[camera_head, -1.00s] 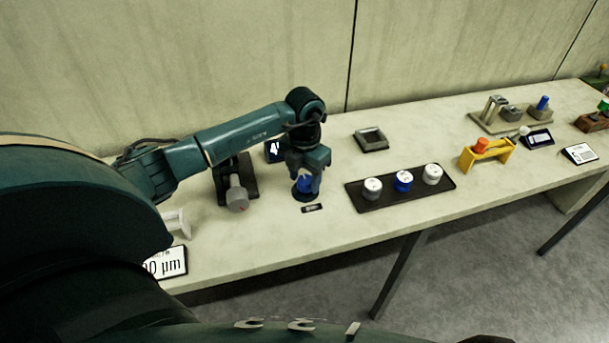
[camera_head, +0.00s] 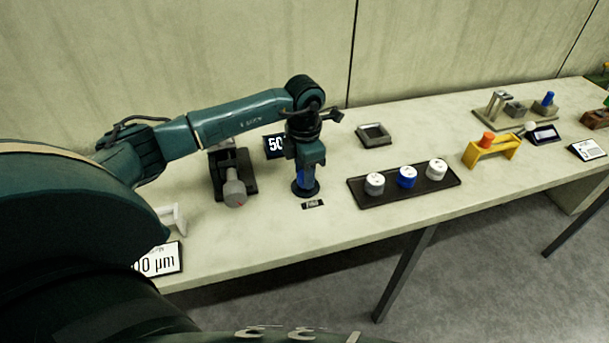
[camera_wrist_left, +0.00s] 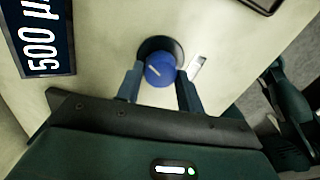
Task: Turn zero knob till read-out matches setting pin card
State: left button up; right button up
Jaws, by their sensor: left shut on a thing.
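The blue zero knob (camera_wrist_left: 159,71) with a white pointer line sits on a round dark base; it also shows in the head view (camera_head: 301,178). My left gripper (camera_head: 305,183) points down over it and is shut on it, one finger on each side in the left wrist view (camera_wrist_left: 160,82). The read-out (camera_wrist_left: 42,42) shows "500 µ", its end cut off; in the head view (camera_head: 274,145) my arm leaves only "50" visible. The setting pin card (camera_head: 162,260) at the front left shows "00 µm", its left part hidden by my arm. My right gripper is not in view.
A grey cylinder on a dark stand (camera_head: 234,186) is left of the knob, a small label (camera_head: 313,204) in front. A black tray (camera_head: 445,188) with three knob-like pieces, a grey square dish (camera_head: 374,135) and a yellow bracket (camera_head: 508,146) are to the right.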

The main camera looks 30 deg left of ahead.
pick_arm(q)
jog(key=o, duration=1)
notch_tip(320, 180, up, 13)
jog(key=shift+r+b, duration=0.1)
jog(key=shift+b, duration=0.3)
